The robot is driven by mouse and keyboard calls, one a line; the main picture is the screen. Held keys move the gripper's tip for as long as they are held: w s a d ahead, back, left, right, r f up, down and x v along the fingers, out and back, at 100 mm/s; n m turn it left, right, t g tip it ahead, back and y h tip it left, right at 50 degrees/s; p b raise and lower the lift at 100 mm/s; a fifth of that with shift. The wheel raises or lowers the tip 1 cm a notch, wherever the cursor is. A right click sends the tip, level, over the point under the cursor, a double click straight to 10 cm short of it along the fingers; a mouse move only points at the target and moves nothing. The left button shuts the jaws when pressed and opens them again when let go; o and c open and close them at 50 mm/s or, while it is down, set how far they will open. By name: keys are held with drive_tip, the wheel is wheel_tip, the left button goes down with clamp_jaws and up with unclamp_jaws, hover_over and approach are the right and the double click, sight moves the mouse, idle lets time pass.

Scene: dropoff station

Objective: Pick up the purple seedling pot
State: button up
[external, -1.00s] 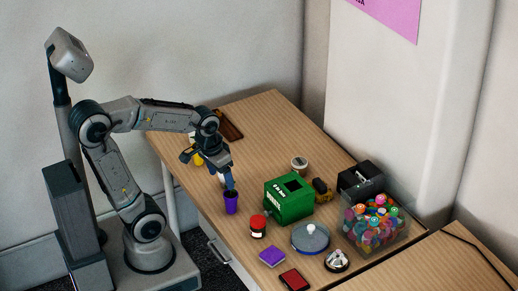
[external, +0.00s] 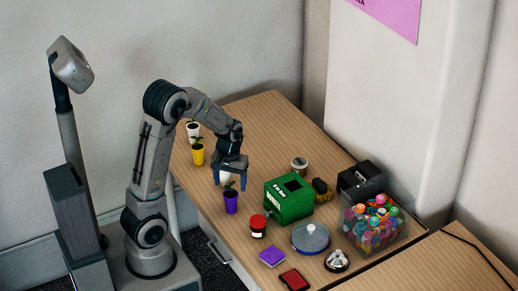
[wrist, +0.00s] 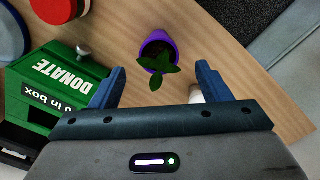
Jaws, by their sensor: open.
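The purple seedling pot (external: 231,203) stands upright on the wooden table near its front edge, with a small green plant in it. In the wrist view the purple pot (wrist: 158,40) lies beyond the fingertips, roughly centred between them, its leaves covering part of its rim. My gripper (external: 231,184) points down above and just behind the pot, with blue fingers spread apart. In the wrist view my gripper (wrist: 160,72) is open, with nothing visible held between its fingers.
A green donation box (external: 289,199) stands close to the right of the pot. A red-lidded jar (external: 258,226) is in front of the box. A yellow pot (external: 197,154) and a white pot (external: 193,131) stand behind left. A white object (external: 225,177) is partly hidden by my gripper.

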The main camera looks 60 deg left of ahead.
sight(231, 194)
wheel_tip(231, 194, down, 8)
drive_tip(key=shift+s+d+r, duration=0.1)
drive_tip(key=shift+d+r, duration=0.05)
idle(0.3)
drive_tip(key=c, duration=1.1)
